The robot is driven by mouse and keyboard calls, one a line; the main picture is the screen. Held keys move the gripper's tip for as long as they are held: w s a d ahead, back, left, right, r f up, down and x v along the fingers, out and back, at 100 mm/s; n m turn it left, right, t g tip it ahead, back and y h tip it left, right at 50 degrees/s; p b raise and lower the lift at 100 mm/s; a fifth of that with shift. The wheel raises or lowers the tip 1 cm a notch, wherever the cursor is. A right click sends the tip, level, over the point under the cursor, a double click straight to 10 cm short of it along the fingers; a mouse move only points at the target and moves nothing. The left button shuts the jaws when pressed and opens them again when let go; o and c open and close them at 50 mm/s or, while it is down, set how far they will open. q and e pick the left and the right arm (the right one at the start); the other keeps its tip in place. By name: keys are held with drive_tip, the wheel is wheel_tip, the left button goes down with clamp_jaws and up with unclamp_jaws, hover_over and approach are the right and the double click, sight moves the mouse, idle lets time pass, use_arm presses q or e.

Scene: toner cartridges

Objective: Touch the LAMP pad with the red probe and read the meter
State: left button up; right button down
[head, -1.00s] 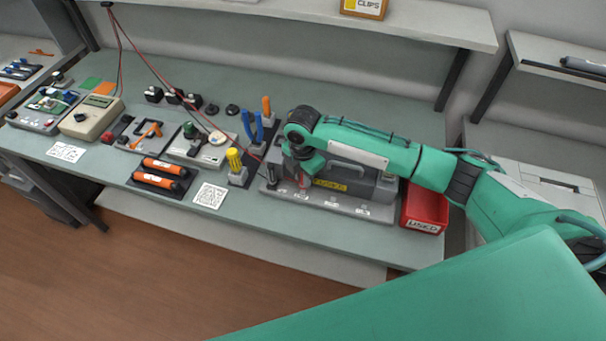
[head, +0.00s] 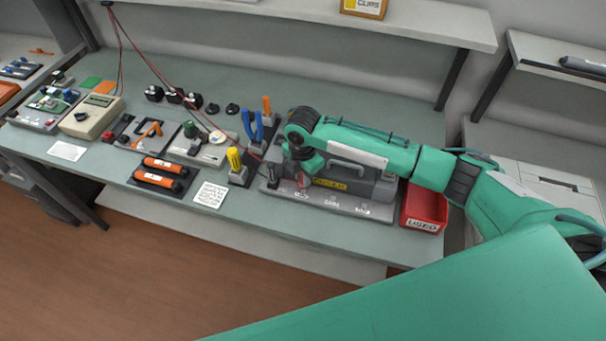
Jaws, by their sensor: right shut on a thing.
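The red probe (head: 303,181) is a small red piece under my right gripper (head: 300,174), at the front left of a grey machine (head: 345,176) with a handle and a yellow label. My right gripper is shut on the probe, pointing down; its fingers are mostly hidden by the wrist. The probe's tip is low over the base plate's front strip (head: 335,205), which bears small white labels. The labels are too small to tell which pad is LAMP, or whether the tip touches. The beige meter (head: 92,118) stands at the left; its display is unreadable. My left gripper is not in view.
A red USED bin (head: 423,208) stands right of the machine. A yellow-handled tool (head: 235,160) and blue-handled pliers (head: 253,127) stand left of it. Orange cylinders (head: 160,174) lie on a dark tray. Thin red leads hang across the bench (head: 340,105). The bench's back is mostly clear.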

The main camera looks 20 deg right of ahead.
drive_tip(key=shift+f, duration=0.45)
drive_tip(key=shift+s+p, duration=0.1)
drive_tip(key=shift+p, duration=0.2)
idle(1.2)
wheel_tip(320, 180, up, 7)
drive_tip(key=p, duration=0.7)
idle(0.5)
